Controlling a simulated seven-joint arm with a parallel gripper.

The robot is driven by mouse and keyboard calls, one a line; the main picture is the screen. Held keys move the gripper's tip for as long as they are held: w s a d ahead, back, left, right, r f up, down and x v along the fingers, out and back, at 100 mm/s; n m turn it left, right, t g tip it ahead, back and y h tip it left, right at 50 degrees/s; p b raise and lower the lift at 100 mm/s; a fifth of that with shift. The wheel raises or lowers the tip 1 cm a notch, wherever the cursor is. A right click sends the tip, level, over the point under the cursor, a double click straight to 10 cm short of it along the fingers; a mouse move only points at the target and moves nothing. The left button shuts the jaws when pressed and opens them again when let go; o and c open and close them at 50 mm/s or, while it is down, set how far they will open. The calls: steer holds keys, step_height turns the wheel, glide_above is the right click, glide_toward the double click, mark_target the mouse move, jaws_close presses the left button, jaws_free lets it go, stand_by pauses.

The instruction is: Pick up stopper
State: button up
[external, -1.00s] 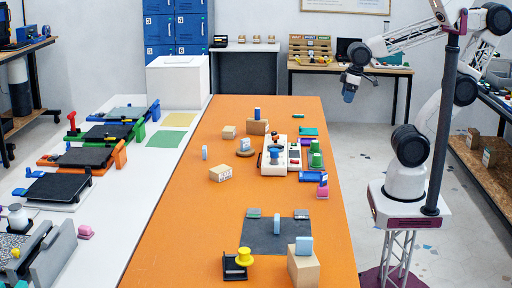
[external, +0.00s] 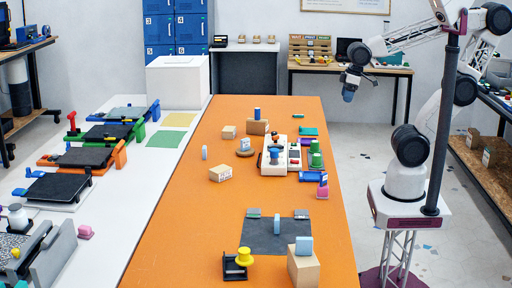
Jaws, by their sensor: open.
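My gripper (external: 348,94) hangs in the air beyond the right edge of the orange table (external: 180,230), pointing down and holding nothing that I can see. Its fingers are too small to make out clearly. I cannot tell for sure which thing is the stopper. Candidates on the table are a small pale blue upright piece (external: 205,153) at the left, another pale blue piece (external: 277,224) on the dark grey mat (external: 258,240), and a light blue block (external: 304,245) on a cardboard box (external: 303,268). My gripper is far from all of them.
A white device (external: 273,168) with a blue knob stands mid-table, near green and pink pieces (external: 322,190). A yellow knob (external: 245,251) sits at a black holder in front. Small cardboard boxes (external: 221,173) stand around. The left front of the table is clear.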

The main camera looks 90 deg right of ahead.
steer(key=w+a+f+m+g+y, duration=0.15)
steer(key=w+a+m+y, duration=0.25)
steer(key=w+a, duration=1.05)
steer(key=w+a+f+m+g+y, duration=0.15)
steer(key=w+a+m+y, duration=0.25)
steer(key=w+a, duration=1.1)
steer(key=m+y, duration=0.5)
steer(key=m, duration=0.5)
glide_toward(244, 255)
steer(key=shift+s+d+f, duration=0.1)
steer(key=shift+d+f, duration=0.05)
steer(key=shift+f, duration=0.3)
steer(key=shift+a+f+y, duration=0.3)
steer(key=shift+x, duration=1.25)
